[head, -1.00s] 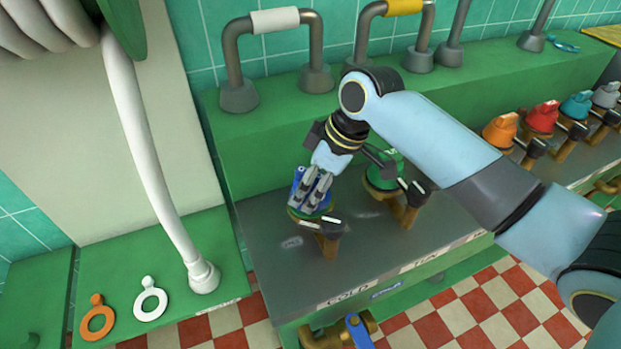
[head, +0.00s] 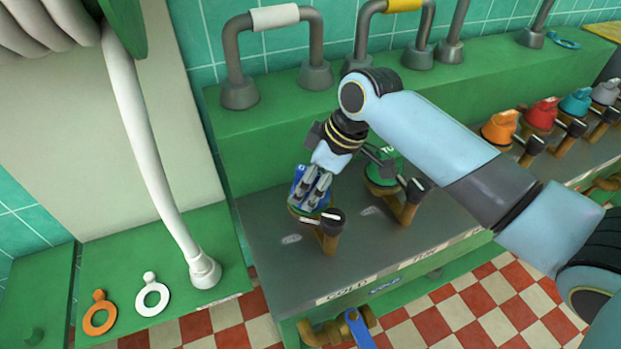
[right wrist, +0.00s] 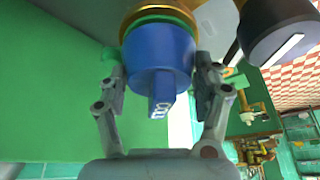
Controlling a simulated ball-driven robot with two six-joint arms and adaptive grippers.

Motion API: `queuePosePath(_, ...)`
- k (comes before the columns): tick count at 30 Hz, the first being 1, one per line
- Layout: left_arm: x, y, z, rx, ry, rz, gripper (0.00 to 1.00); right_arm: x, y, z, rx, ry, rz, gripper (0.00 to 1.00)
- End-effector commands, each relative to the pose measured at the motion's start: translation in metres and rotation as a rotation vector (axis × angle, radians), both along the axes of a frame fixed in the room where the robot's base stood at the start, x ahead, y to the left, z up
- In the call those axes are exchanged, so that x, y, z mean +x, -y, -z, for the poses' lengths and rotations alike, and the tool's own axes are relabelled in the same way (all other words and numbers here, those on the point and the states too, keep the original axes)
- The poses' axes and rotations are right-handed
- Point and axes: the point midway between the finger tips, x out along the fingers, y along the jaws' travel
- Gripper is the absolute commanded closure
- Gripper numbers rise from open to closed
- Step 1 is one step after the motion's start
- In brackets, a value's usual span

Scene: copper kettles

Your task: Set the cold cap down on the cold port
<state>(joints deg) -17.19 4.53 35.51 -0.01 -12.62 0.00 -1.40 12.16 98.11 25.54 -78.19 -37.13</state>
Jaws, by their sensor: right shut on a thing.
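My right gripper (head: 316,189) is shut on the blue cold cap (head: 298,186), above the port behind the COLD label (head: 347,289). In the right wrist view the two fingers (right wrist: 160,95) flank the blue cap (right wrist: 158,50). The cap's wide end faces a brass ring (right wrist: 135,12) with a green rim, the cold port, and looks in line with it. I cannot tell whether the cap is fully seated. The gripper hides most of the port in the head view. My left gripper is not in view.
A black-handled brass valve (head: 328,228) stands just in front of the port. A green cap (head: 383,168) sits on the neighbouring port to the right. Orange (head: 500,128) and red (head: 542,115) caps stand further right. Grey pipes (head: 238,92) rise behind.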

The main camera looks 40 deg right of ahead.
Motion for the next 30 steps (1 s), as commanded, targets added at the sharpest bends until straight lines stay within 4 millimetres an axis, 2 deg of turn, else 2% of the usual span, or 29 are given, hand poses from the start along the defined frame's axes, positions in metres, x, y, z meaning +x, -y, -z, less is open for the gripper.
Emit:
queuePosePath(11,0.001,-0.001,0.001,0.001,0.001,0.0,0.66,0.0,0.0,0.007,0.001,0.001,0.0,0.61)
queuePosePath(12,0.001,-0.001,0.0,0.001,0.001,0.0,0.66,0.0,0.0,0.007,0.001,0.001,0.0,0.28)
queuePosePath(17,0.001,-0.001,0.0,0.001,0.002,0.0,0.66,0.0,0.0,0.007,0.001,0.001,0.0,0.07)
queuePosePath(26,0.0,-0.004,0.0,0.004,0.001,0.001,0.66,-0.001,0.001,0.005,-0.001,-0.001,0.0,0.06)
queuePosePath(30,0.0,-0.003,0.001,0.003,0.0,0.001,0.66,-0.005,0.005,-0.01,-0.001,0.002,-0.001,0.06)
